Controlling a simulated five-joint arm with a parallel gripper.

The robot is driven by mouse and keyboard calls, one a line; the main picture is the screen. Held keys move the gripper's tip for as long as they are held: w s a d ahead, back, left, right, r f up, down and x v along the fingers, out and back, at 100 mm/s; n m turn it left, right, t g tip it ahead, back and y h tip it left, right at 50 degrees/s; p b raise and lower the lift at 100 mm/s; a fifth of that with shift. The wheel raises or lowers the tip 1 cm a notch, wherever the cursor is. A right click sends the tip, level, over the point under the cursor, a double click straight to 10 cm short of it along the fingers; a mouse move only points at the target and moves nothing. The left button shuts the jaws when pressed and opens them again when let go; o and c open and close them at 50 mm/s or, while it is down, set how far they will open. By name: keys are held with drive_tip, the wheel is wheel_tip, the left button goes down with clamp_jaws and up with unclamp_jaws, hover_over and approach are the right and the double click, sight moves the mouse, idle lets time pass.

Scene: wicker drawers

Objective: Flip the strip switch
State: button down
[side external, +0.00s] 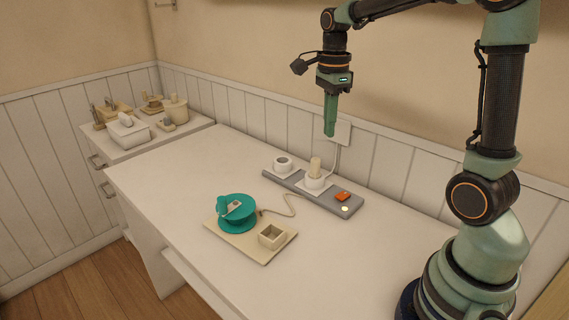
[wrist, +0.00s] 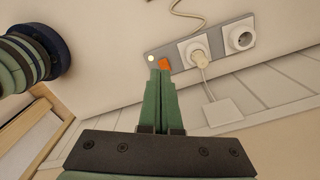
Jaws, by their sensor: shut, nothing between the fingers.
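The power strip (side external: 287,184) is a long grey bar lying on the white desk near the wall. It has two round white sockets, and its orange switch (side external: 342,196) sits near the right end beside a small pale lit light (side external: 345,209). In the wrist view the switch (wrist: 165,64) shows just beyond my fingertips, with the strip (wrist: 222,52) running to the right. My gripper (side external: 330,133) is shut and empty, pointing down, above the strip and apart from it.
A beige board (side external: 265,251) with a teal round device (side external: 237,213) and a small square box (side external: 272,236) lies at the desk's front. A cord runs from it toward the strip. Several items stand on the drawer unit (side external: 185,137) at left. The desk's right front is clear.

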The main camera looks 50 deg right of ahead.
drive_tip(key=w+d+f+m+g+y, duration=0.1)
drive_tip(key=w+d+f+m+g, duration=0.1)
drive_tip(key=d+f+m, duration=0.65)
drive_tip(key=m, duration=0.4)
approach(342, 197)
drive_tip(key=shift+g+y, duration=0.3)
drive_tip(key=shift+g, duration=0.1)
drive_tip(key=x, duration=0.5)
drive_tip(key=shift+w+d+f, duration=0.1)
drive_tip(key=shift+d+f, duration=0.1)
drive_tip(key=shift+f, duration=0.1)
drive_tip(key=shift+a+f, duration=0.1)
drive_tip(key=shift+f, duration=0.4)
